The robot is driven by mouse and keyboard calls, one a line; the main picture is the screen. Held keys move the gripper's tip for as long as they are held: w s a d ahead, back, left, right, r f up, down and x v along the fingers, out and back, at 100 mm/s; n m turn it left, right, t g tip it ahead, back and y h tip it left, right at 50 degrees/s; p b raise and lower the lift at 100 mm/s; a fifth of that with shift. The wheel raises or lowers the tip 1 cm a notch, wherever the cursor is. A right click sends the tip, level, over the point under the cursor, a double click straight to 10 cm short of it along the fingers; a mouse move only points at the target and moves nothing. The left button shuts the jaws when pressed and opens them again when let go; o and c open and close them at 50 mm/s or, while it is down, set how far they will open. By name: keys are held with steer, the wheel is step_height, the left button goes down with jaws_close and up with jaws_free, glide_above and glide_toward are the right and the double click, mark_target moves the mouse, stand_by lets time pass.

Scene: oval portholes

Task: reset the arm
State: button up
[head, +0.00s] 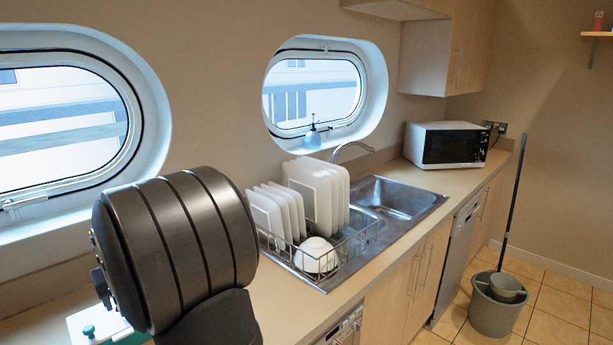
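A large dark banded cylinder at the lower left of the head view appears to be a part of my own arm, close to the camera. It stands in front of the counter (290,318) and hides part of it. My gripper does not show in this view, so I cannot see whether it is open or holding anything.
A dish rack (352,250) with white plates (318,195) and a bowl (316,255) stands beside the sink (400,198). A microwave (448,145) is farther back. A bucket (495,312) with a mop is on the floor.

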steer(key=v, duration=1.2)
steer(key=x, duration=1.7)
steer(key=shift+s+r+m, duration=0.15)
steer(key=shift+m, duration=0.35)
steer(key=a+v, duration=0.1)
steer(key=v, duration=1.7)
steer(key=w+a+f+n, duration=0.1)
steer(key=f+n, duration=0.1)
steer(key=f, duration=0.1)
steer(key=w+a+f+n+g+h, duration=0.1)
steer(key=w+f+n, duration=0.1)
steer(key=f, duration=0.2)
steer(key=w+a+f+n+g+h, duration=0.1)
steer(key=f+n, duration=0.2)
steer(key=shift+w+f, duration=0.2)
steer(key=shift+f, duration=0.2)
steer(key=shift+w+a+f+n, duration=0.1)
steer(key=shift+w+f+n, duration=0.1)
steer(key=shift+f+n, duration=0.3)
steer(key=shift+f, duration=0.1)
